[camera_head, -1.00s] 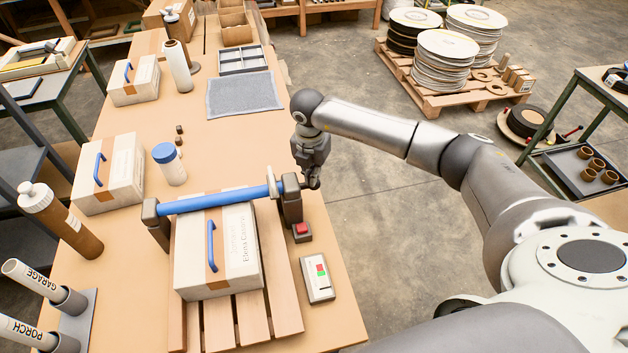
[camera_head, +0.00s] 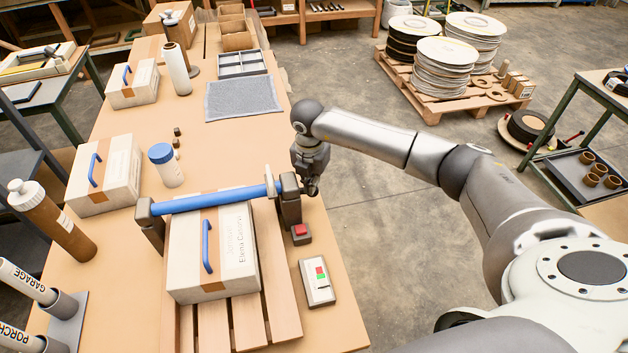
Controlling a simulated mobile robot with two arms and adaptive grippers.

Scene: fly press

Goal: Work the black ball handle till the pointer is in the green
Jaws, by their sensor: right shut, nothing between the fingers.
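My right gripper (camera_head: 312,187) is shut, at the right end of the strap-tensioner-like frame, beside its dark right post (camera_head: 289,207). The black ball handle cannot be made out; the gripper covers that end of the frame. A blue bar (camera_head: 212,200) runs between the left post (camera_head: 149,222) and the right post, above a carton (camera_head: 212,262), with a pale disc (camera_head: 269,182) near its right end. A small pale indicator box (camera_head: 316,283) with red and green patches lies to the right of the carton; its pointer is too small to read. My left gripper is not in view.
The carton stands on a slatted pallet (camera_head: 249,322). A red button box (camera_head: 301,234) sits at the foot of the right post. A blue-capped jar (camera_head: 166,166) and another handled carton (camera_head: 105,176) stand to the left. Beyond the table's right edge is open floor.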

